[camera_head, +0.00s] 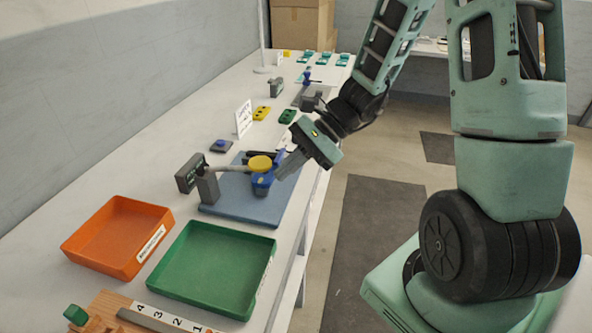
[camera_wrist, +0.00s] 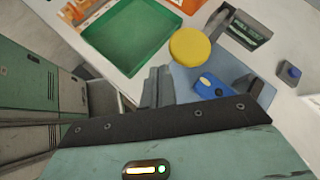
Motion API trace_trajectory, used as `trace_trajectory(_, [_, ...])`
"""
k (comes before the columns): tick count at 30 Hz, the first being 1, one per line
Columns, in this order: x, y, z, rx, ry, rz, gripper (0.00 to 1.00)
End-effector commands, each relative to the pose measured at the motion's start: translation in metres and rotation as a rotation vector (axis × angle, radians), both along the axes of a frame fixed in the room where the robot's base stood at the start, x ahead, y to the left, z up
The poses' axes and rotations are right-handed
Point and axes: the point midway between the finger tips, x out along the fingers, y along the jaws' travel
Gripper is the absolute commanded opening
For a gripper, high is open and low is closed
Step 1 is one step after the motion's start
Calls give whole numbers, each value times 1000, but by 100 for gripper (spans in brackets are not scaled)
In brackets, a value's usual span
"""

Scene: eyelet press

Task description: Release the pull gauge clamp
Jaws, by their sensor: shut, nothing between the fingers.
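The pull gauge stands on a blue base plate (camera_head: 235,199) on the bench, with a dark display box (camera_head: 188,172) and a grey post (camera_head: 208,187). A yellow disc (camera_head: 260,163) sits above a blue block (camera_head: 263,181), which appears to be part of the clamp. In the wrist view the yellow disc (camera_wrist: 190,46), the blue part (camera_wrist: 213,85) and the display (camera_wrist: 246,31) also show. My gripper (camera_head: 288,167) is shut and empty, just right of the blue block; I cannot tell whether it touches it. Its fingers (camera_wrist: 156,86) show beside the base plate in the wrist view.
An orange tray (camera_head: 120,236) and a green tray (camera_head: 212,266) stand in front of the gauge. A blue-buttoned box (camera_head: 221,146) and a white sign (camera_head: 243,118) stand behind it. Small yellow (camera_head: 261,113) and green (camera_head: 287,116) parts lie farther back.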

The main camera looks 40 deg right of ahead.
Motion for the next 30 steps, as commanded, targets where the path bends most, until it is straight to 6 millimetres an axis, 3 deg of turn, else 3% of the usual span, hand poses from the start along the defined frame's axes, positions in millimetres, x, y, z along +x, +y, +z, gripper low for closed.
trace_trajectory(9, [39, -95, -30, 233, 65, -511, 0])
trace_trajectory(15, [48, -148, -43, 339, 71, -745, 0])
trace_trajectory(20, [50, -161, -44, 364, 71, -799, 0])
trace_trajectory(30, [51, -159, -45, 363, 71, -796, 0])
